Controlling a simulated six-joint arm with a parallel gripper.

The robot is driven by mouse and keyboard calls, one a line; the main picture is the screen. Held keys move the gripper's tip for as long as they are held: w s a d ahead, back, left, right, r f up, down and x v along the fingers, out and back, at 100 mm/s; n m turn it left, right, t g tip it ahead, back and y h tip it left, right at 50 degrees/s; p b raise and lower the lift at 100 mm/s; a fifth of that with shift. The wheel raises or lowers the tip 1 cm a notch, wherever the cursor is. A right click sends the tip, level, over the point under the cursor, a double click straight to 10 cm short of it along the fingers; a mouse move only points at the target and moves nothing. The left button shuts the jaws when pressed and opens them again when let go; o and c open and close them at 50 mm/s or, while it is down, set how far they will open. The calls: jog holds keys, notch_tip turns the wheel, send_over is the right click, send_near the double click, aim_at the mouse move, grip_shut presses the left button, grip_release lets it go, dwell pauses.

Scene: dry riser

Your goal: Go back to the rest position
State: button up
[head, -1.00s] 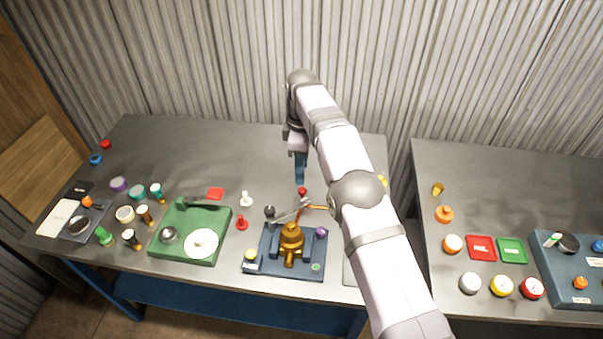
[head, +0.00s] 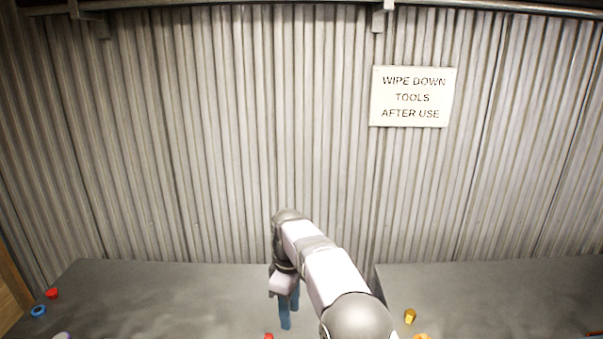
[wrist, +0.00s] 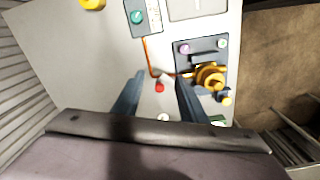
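My gripper (head: 290,312) hangs over the left bench in the head view, with its blue fingers pointing down. In the wrist view my gripper (wrist: 160,80) has its two fingers well apart, with nothing held between them. Below it on the bench are a small red piece (wrist: 159,87) and a white piece (wrist: 163,117). The lower bench top is out of the head view.
A corrugated wall (head: 180,140) with a sign (head: 412,97) stands behind the benches. A red cap (head: 51,293) and blue ring (head: 38,311) lie far left. An amber piece (head: 409,316) is on the right bench. A teal-knobbed box (wrist: 137,17) shows in the wrist view.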

jog(key=s+d+f+m, duration=0.1)
jog(key=s+d+m, duration=0.3)
jog(key=s, duration=0.6)
jog(key=s+d+f+m, duration=0.1)
jog(key=s+d+m, duration=0.4)
jog(key=s+d, duration=0.3)
jog(key=s+d+f+m, duration=0.2)
jog(key=s+d+m, duration=0.3)
jog(key=s, duration=0.7)
jog(key=shift+s+d, duration=0.25)
jog(key=shift+d, duration=0.25)
